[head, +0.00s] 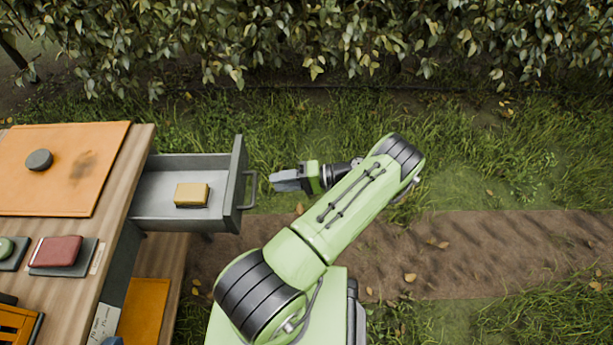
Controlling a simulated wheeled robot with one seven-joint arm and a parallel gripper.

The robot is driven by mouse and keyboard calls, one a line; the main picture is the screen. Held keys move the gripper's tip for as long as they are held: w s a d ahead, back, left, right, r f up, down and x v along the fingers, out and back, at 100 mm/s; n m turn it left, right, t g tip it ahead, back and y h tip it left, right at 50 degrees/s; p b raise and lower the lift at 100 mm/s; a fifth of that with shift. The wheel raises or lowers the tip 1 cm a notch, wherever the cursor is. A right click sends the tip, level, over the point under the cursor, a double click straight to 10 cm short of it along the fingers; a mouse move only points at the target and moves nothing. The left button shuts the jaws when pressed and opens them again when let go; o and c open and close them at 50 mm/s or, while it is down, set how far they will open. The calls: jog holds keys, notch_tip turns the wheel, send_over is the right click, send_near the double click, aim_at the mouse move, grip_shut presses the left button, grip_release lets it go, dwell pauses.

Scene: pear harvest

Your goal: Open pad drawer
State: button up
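The pad drawer (160,208) is a grey metal drawer standing pulled out to the right from the wooden bench. A yellow pad (192,194) lies inside it on a darker base. The drawer's handle (248,190) is a bar on the right side of its front panel. My gripper (277,181) is just to the right of the handle, pointing left at it, with a gap seen between them. From this angle its fingers overlap, so I cannot tell whether they are open or shut. I see nothing held in it.
A leafy hedge (330,35) runs along the back. Grass and a dirt path (500,245) lie open to the right.

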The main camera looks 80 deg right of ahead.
jog(key=v, duration=0.7)
jog(key=shift+s, duration=0.3)
jog(key=w+r+n+g+y+p, duration=0.1)
jog(key=w+r+n+g+y, duration=0.15)
jog(key=w+r, duration=0.45)
jog(key=w+r+n+g+y+p, duration=0.2)
jog(key=w+r+g+y, duration=0.15)
jog(key=w, duration=0.55)
jog(key=w+a+r+n+g+h+p, duration=0.2)
jog(key=w+a+r+n+g, duration=0.35)
jog(key=w+a+r, duration=0.6)
jog(key=w+a+r+n+g+h+p, duration=0.2)
jog(key=w+a+r+n+h+p, duration=0.15)
jog(key=a+r, duration=0.8)
jog(key=s+a+r+n+t+h+p, duration=0.1)
jog(key=s+a+r+n+t+h, duration=0.1)
jog(key=s+a, duration=0.8)
notch_tip(320, 180, up, 2)
jog(key=shift+a+r+n+t+p, duration=0.1)
jog(key=shift+a+n+t+p, duration=0.35)
jog(key=shift+n+t, duration=0.3)
